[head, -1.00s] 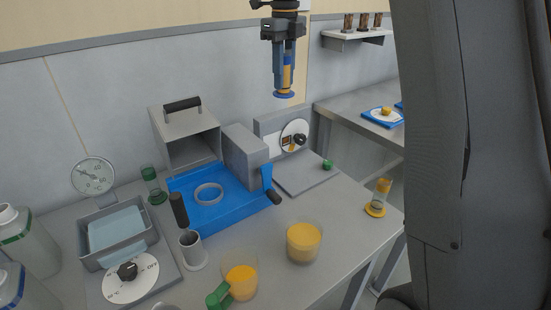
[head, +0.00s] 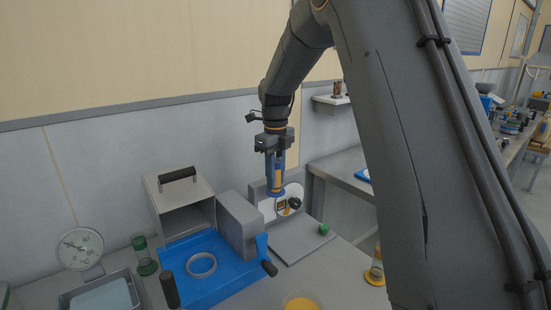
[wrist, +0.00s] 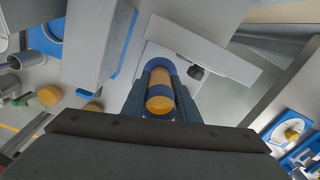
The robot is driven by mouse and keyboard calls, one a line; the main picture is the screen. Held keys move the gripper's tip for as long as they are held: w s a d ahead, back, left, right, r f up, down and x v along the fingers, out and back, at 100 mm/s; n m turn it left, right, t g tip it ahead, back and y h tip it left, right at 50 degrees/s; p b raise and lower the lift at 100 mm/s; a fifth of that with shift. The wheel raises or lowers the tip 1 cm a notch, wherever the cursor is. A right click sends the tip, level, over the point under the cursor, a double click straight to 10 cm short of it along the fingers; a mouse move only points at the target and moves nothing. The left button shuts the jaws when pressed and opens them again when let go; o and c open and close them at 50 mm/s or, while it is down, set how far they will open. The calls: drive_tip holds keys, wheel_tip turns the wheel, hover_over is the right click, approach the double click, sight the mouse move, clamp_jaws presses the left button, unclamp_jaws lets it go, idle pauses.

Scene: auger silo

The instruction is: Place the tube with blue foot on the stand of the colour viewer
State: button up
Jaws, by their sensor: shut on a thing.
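My gripper (head: 276,178) is shut on the tube with blue foot (head: 278,174), a slim upright tube with amber content. The tube also shows between the fingers in the wrist view (wrist: 160,88). Its blue foot (head: 276,193) hangs at the bottom, clear of the fingertips. The colour viewer (head: 292,192) is a grey upright panel with a white disc, a small amber window and a black knob. In the head view the tube overlaps the viewer's left part. The viewer's stand cannot be made out clearly; the tube and gripper cover part of it.
A grey box with a blue crank (head: 238,224) stands close left of the viewer, beside a blue tray (head: 190,285) with a ring. A flat grey plate (head: 300,243) with a green knob lies in front.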

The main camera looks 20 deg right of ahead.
wheel_tip(320, 180, down, 17)
drive_tip(key=p, duration=0.4)
drive_tip(key=shift+r, duration=0.2)
drive_tip(key=shift+f, duration=0.1)
drive_tip(key=o, duration=1.1)
drive_tip(key=shift+o, duration=0.2)
